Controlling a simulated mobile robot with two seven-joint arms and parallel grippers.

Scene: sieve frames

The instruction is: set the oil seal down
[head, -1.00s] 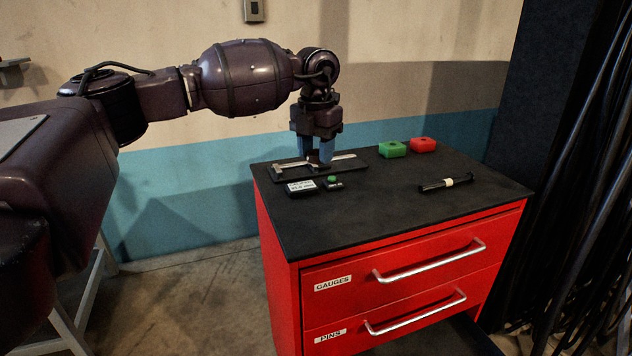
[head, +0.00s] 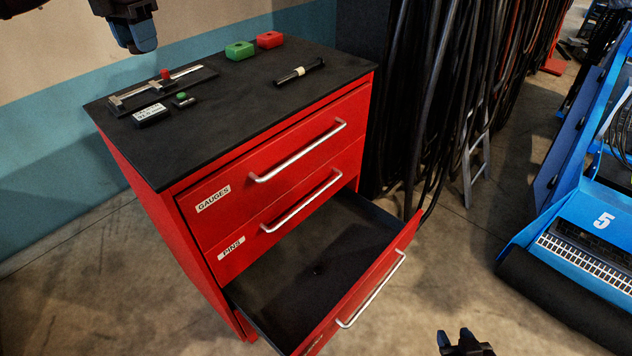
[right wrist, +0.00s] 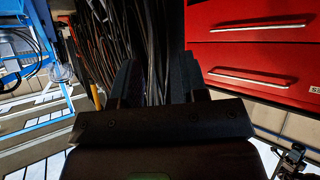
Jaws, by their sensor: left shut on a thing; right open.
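My left gripper (head: 142,42), with blue fingers, hangs at the upper left of the head view, above and behind the caliper end of the cabinet top. It is shut, but the oil seal between its fingers cannot be made out from here. My right gripper (head: 456,341) is at the bottom edge of the head view, to the right of the open drawer. In the right wrist view its two dark fingers (right wrist: 156,85) stand apart with nothing between them.
The red cabinet's black top (head: 235,105) carries a caliper (head: 185,76), a display (head: 150,114), a green block (head: 239,51), a red block (head: 270,40) and a dark rod (head: 290,76). The lowest visible drawer (head: 275,265) is open, with mostly bare floor. A blue machine (head: 590,230) stands at right.

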